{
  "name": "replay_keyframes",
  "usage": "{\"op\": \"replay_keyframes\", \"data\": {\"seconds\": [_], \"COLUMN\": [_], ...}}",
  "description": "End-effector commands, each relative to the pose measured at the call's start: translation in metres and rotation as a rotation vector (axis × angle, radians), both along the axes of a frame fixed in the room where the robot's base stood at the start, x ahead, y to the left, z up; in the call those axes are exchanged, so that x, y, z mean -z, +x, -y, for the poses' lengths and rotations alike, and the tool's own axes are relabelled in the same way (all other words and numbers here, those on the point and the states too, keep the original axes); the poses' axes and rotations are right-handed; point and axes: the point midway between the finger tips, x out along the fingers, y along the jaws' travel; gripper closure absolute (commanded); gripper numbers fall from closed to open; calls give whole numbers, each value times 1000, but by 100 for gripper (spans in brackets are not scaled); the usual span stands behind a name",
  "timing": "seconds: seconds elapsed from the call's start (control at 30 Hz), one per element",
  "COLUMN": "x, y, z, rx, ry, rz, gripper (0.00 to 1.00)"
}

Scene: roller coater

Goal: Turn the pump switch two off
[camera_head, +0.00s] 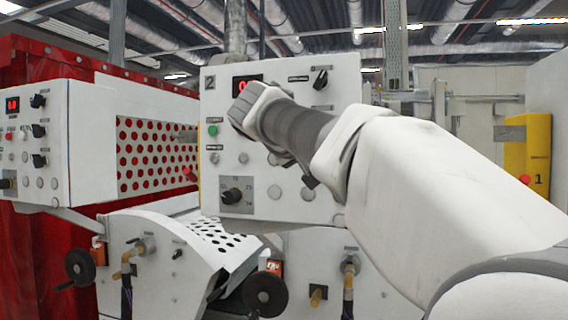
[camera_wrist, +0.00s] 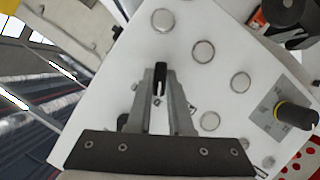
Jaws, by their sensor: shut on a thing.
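The white control panel marked 2 (camera_head: 230,110) stands in the middle of the head view, and it also fills much of the wrist view (camera_wrist: 195,80). In the wrist view my gripper (camera_wrist: 160,80) is shut on a small black switch knob (camera_wrist: 160,71) on the panel face. Its two grey fingers sit on either side of the knob. I cannot read a label on this switch. In the head view my arm hides the gripper and this knob.
Another black knob (camera_head: 321,79) is at the panel's upper right. A large rotary selector (camera_head: 231,196) is at its lower left, also in the wrist view (camera_wrist: 296,116). A green button (camera_head: 213,130) is on the left. Handwheels (camera_head: 265,293) stand below.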

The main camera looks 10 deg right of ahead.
Motion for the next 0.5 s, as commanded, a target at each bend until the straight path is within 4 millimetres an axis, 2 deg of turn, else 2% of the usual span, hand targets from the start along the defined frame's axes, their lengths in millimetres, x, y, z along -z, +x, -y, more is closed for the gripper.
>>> {"op": "replay_keyframes", "data": {"seconds": [0.37,0.4,0.5], "x": [-2,-2,-2], "y": [0,0,0], "z": [0,0,0], "rx": [-2,-2,-1], "ry": [-7,-7,-7], "rz": [2,2,1], "gripper": [100,76,58]}}
